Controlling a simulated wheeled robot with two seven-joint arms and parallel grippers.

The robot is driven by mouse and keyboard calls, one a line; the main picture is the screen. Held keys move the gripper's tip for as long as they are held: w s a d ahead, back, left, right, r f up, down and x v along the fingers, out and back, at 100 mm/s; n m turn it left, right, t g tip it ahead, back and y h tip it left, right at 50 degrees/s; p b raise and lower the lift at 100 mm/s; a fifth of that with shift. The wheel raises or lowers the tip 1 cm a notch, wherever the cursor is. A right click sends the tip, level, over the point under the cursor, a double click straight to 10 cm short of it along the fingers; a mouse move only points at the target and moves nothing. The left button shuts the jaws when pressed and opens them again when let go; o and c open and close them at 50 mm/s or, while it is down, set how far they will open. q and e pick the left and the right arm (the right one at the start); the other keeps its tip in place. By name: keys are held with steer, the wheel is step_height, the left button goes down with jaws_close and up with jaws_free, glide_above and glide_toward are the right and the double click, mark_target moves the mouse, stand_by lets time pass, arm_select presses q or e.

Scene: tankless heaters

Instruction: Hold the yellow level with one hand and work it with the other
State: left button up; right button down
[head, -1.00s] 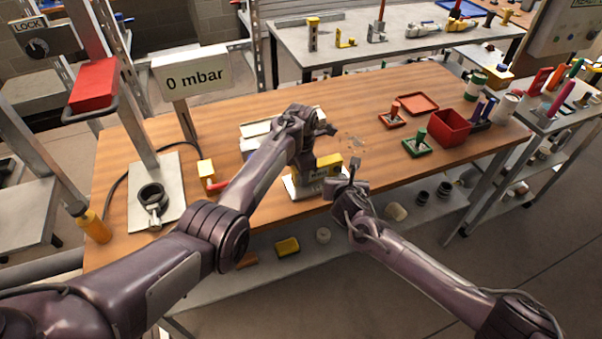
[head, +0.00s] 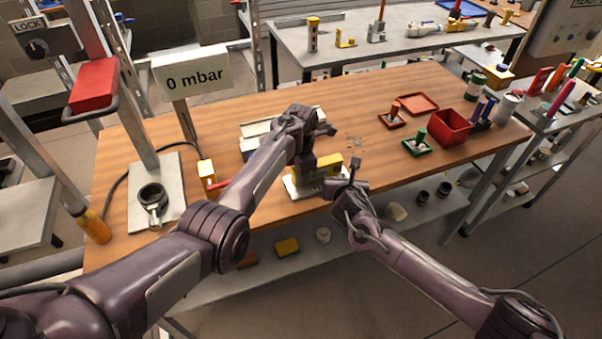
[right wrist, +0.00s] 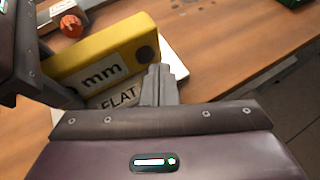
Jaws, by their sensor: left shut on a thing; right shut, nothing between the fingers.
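The yellow level (head: 328,165) is near the front edge of the wooden bench, at a pale plate marked "FLAT" (right wrist: 118,93). In the right wrist view the level (right wrist: 105,62) shows a white "mm" label and a dark round spot near its right end. My left gripper (head: 306,168) reaches down from above and is shut on the level's left part; its fingertips are mostly hidden in the head view. My right gripper (right wrist: 165,82) is shut and empty, close beside the level's right end. I cannot tell whether it touches the level.
A "0 mbar" display (head: 191,72) stands at the left. A red bin (head: 450,127), a red tray (head: 412,103) and a green-based stand (head: 418,143) are at the right of the bench.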

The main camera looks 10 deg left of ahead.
steer(key=shift+w+a, duration=0.1)
stand_by(0.3)
steer(key=shift+w+a, duration=0.2)
steer(key=shift+w, duration=0.05)
steer(key=shift+w+a, duration=0.1)
steer(key=shift+w, duration=0.05)
stand_by(0.4)
steer(key=shift+s+d, duration=0.4)
steer(key=shift+s, duration=0.15)
steer(key=s+d, duration=0.3)
steer(key=s, duration=0.2)
steer(key=shift+d, duration=0.2)
stand_by(0.4)
